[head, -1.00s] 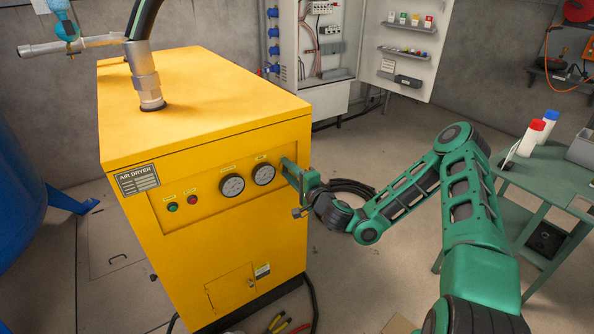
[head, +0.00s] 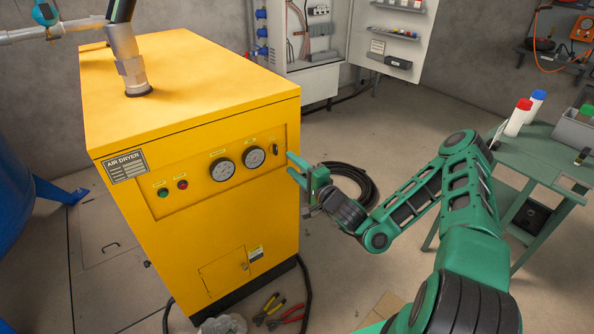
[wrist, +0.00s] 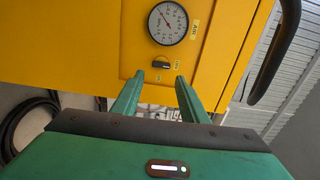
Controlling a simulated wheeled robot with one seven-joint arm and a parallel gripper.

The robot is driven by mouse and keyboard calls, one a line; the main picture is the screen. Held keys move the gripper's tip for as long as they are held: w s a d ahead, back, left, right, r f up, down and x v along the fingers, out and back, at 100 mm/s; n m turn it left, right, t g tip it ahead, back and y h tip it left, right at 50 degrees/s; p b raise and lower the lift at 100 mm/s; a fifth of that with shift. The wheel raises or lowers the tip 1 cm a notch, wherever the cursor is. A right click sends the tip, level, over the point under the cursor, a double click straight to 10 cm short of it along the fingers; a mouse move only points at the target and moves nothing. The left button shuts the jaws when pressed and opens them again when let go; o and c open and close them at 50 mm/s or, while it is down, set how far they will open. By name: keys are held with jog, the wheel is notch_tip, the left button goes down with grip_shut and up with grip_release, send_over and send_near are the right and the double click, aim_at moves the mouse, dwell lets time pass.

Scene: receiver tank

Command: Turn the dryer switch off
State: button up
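The yellow air dryer (head: 215,215) stands left of centre in the head view. Its small dark switch (head: 275,148) sits at the right end of the front panel, beside a round gauge (head: 253,157). The switch handle looks upright there. In the wrist view the switch (wrist: 161,65) lies crosswise below the gauge (wrist: 168,23), with small labels too small to read. My gripper (head: 291,163) is just off the panel's right end, slightly below and right of the switch. In the wrist view its fingers (wrist: 156,84) are apart and empty, pointing toward the switch without visibly holding it.
A hose fitting (head: 127,60) rises from the dryer's top. A green lamp (head: 163,193) and red button (head: 182,185) are on the panel's left. Pliers (head: 285,313) lie on the floor in front. A coiled cable (head: 357,180) lies behind my gripper. A green cart (head: 545,155) stands right.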

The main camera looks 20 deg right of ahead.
jog(key=shift+v, duration=1.1)
